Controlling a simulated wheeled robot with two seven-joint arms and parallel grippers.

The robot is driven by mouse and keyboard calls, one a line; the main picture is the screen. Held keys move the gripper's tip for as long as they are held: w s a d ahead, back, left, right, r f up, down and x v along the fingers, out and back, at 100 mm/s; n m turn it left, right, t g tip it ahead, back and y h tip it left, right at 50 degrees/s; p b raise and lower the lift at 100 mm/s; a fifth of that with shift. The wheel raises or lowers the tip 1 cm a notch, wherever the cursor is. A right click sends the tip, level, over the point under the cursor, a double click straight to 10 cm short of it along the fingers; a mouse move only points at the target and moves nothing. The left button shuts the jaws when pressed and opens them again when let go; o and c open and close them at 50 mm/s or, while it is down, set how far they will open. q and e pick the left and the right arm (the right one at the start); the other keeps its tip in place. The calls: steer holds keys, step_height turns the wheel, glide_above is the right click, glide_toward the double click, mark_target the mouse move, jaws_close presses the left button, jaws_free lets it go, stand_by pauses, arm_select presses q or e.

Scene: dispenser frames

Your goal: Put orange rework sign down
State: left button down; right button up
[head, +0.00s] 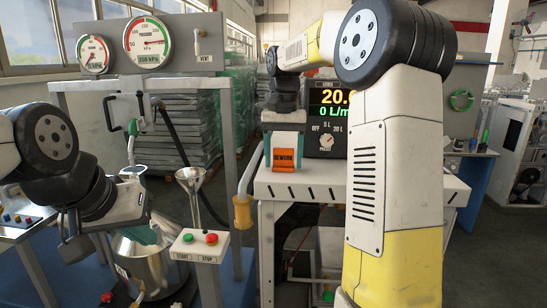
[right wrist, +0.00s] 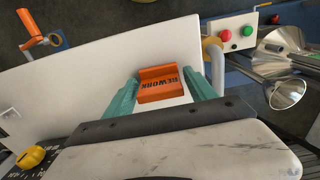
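The orange rework sign (head: 284,159) is at the white cabinet top (head: 335,183), near its left end. It is also in the right wrist view (right wrist: 160,84), between the two teal fingers. My right gripper (head: 285,143) reaches down to it from above. Its fingers lie along both sides of the sign in the right wrist view and look closed on it. Contact between the sign's base and the cabinet top is hard to judge. My left gripper (head: 146,235) points down by the metal pot at the left; its fingertips are partly hidden.
The display with a dial (head: 327,118) stands just right of the sign. The metal pot (head: 150,268) is below my left gripper. The cabinet top in front of the sign is clear.

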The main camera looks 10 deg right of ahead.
steer(key=shift+o, duration=0.6)
step_height(320, 180, up, 12)
steer(key=shift+f, duration=0.15)
steer(key=shift+r, duration=0.3)
steer(key=shift+s, duration=0.15)
steer(key=s+f+n+t+y, duration=0.1)
steer(key=s+f+n+t, duration=0.1)
steer(key=s+f, duration=0.6)
steer(key=s+a+f+n+t+y, duration=0.1)
steer(key=s+f+t, duration=0.3)
steer(key=s, duration=1.1)
step_height(320, 180, down, 4)
steer(key=shift+s+a+r+n, duration=0.15)
steer(key=shift+s+a+n, duration=0.1)
steer(key=shift+n, duration=0.15)
